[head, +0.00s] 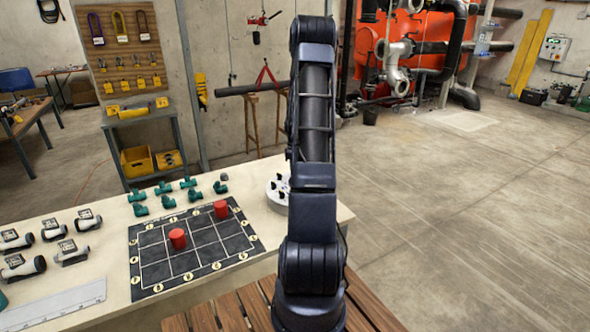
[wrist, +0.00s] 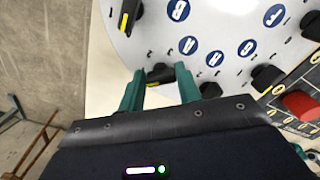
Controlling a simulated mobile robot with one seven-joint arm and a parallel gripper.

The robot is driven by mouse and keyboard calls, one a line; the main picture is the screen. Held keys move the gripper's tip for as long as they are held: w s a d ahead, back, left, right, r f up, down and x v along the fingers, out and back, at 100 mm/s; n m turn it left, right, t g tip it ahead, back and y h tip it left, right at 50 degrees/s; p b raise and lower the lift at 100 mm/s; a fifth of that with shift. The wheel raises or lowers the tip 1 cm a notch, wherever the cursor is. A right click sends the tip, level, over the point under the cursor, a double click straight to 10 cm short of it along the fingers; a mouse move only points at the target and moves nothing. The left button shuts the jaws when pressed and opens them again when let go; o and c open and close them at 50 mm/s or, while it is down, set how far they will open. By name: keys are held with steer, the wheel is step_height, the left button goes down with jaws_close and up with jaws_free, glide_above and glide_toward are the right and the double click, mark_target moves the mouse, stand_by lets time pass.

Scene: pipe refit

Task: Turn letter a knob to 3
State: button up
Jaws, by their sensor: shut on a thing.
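A white round panel (wrist: 225,25) fills the upper part of the wrist view. It carries several black knobs with yellow marks, small dark digits and blue discs with letters. My gripper (wrist: 159,80) has green fingers, one on each side of a black knob (wrist: 160,72) at the panel's edge, and is shut on it. Which letter belongs to this knob and which digit its yellow mark faces I cannot tell. Another knob (wrist: 130,16) is at the upper left and one (wrist: 266,76) to the right. In the head view the panel (head: 276,196) is partly hidden behind my arm; my gripper is hidden there.
The panel lies at the table's right end (head: 250,170). A dark grid board (head: 155,258) with two red cylinders (head: 178,239) is to its left, with green pipe fittings (head: 165,187) behind. Grey-white labelled parts (head: 87,221) stand farther left. Floor to the right is clear.

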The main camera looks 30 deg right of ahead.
steer(key=m, duration=0.6)
steer(key=shift+a+m, duration=0.15)
steer(key=shift+m, duration=0.15)
steer(key=m, duration=0.6)
steer(key=shift+a, duration=0.1)
steer(key=m, duration=0.6)
steer(key=shift+w+a+m, duration=0.1)
steer(key=shift+m, duration=0.2)
steer(key=m, duration=0.5)
steer(key=shift+w+m, duration=0.1)
steer(key=shift+m, duration=0.2)
steer(key=o, duration=1)
steer(key=shift+c, duration=0.2)
step_height(320, 180, up, 11)
